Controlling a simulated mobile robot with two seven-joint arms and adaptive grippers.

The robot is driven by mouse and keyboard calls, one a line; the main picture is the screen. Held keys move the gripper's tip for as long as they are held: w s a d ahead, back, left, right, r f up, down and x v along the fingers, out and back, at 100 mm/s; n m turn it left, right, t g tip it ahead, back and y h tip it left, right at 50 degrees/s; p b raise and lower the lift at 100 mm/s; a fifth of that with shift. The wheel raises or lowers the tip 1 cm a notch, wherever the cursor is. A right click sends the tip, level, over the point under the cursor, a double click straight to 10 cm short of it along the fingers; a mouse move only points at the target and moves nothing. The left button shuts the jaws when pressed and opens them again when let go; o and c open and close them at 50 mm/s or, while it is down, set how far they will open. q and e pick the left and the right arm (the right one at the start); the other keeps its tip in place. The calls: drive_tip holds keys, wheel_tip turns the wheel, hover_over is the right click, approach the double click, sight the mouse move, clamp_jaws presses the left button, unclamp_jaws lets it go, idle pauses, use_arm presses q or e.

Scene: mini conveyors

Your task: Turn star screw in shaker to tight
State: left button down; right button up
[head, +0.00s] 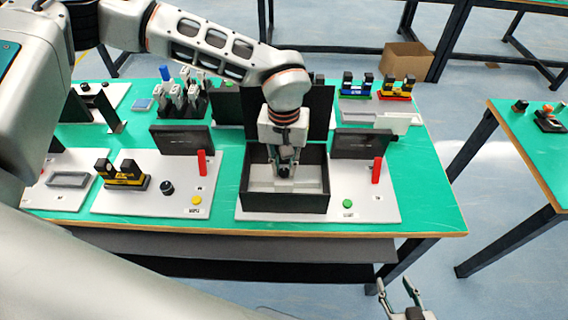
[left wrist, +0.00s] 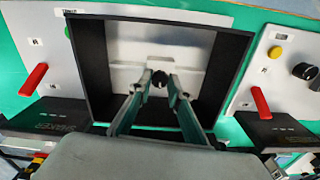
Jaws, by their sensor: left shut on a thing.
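The shaker (head: 285,203) is an open black box with a light inner plate, on a white base on the green table. It also shows in the left wrist view (left wrist: 92,70). My left gripper (head: 283,168) reaches down into the box from above. It is shut on the small black star screw (left wrist: 159,78) at the middle of the inner plate; its fingers partly cover the screw. How far the screw is turned cannot be told. My right gripper (head: 396,284) is at the bottom edge of the head view, fingers apart, empty and away from the table.
A red lever (head: 376,169) and a green button (head: 348,203) sit right of the box. To the left is a similar station with a red lever (head: 202,163), black knob (head: 167,187) and yellow button (head: 197,200). Dark panels stand behind.

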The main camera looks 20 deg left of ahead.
sight(284, 172)
use_arm(q)
drive_tip(key=shift+m, duration=0.3)
drive_tip(key=c, duration=1.9)
unclamp_jaws()
drive_tip(key=shift+r, duration=0.1)
wheel_tip(284, 172, up, 12)
drive_tip(key=shift+f, duration=0.1)
